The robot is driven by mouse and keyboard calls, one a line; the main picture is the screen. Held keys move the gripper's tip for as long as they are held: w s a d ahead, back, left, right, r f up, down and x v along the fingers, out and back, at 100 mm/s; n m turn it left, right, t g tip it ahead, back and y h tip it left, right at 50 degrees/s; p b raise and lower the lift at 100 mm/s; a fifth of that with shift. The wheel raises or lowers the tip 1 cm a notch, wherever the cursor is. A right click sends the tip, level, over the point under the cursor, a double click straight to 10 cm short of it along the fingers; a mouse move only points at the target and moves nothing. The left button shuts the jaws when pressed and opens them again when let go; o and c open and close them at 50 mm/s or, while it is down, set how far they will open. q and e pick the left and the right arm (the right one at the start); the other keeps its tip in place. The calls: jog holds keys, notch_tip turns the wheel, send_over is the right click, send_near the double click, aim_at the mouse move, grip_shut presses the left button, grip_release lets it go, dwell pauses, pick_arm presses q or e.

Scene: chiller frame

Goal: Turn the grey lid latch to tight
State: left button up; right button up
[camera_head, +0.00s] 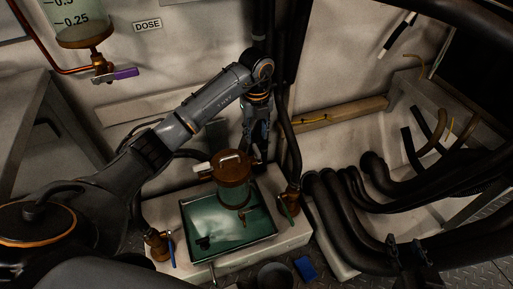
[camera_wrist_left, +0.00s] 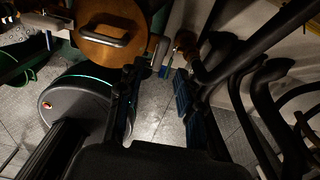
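A clear vessel (camera_head: 234,195) with a round copper-brown lid (camera_head: 236,172) stands upright in a shallow tray (camera_head: 207,258). The lid also shows at the top of the left wrist view (camera_wrist_left: 110,22). A pale grey bar (camera_wrist_left: 104,38) lies across the lid, and a small grey block (camera_wrist_left: 158,48) sits at its rim. I cannot tell which is the latch or read its setting. My left gripper (camera_head: 258,152) points down just behind the lid. In its wrist view (camera_wrist_left: 155,92) the fingers are apart and empty. My right gripper (camera_head: 406,250) is at lower right, dark, its fingers seemingly apart.
Brass valves (camera_head: 158,245) and (camera_head: 292,197) stand beside the tray. Thick black hoses (camera_head: 345,215) fill the right side. A dosing cylinder (camera_head: 80,22) with a purple-handled tap (camera_head: 124,73) hangs at upper left. A blue object (camera_head: 305,268) lies on the floor.

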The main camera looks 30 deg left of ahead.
aim_at(256, 148)
pick_arm(q)
notch_tip(256, 148, down, 5)
jog(key=shift+b, duration=0.55)
jog(key=shift+f, duration=0.4)
pick_arm(e)
notch_tip(256, 148, up, 7)
jog(key=w+a+t+y, duration=0.1)
jog(key=w+t, duration=0.1)
jog(key=t, duration=0.2)
jog(key=shift+w+a, duration=0.35)
pick_arm(q)
grip_shut()
